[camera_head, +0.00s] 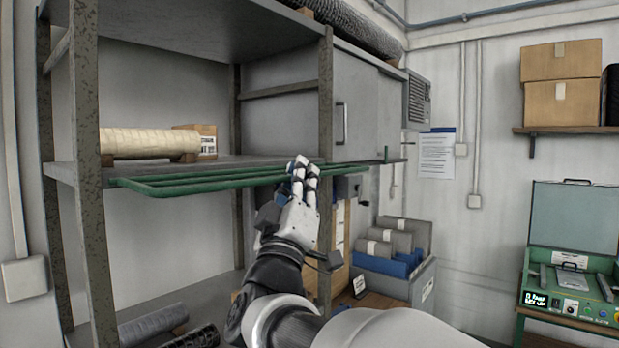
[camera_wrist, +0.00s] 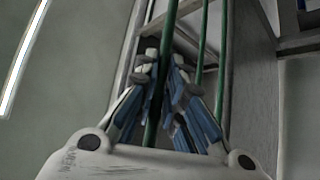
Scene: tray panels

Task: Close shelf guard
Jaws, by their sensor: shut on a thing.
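The shelf guard (camera_head: 215,183) is a frame of green bars. It lies out nearly flat along the front edge of the grey middle shelf (camera_head: 240,162), at about the shelf's height. My gripper (camera_head: 304,167) is at the right part of the guard, with its fingers shut around a green bar. My fingers hide a short stretch of the bar.
A cream roll (camera_head: 148,143) and a small cardboard box (camera_head: 204,141) sit on the shelf behind the guard. A grey cabinet (camera_head: 368,105) is at right. A green case (camera_head: 571,240) stands far right.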

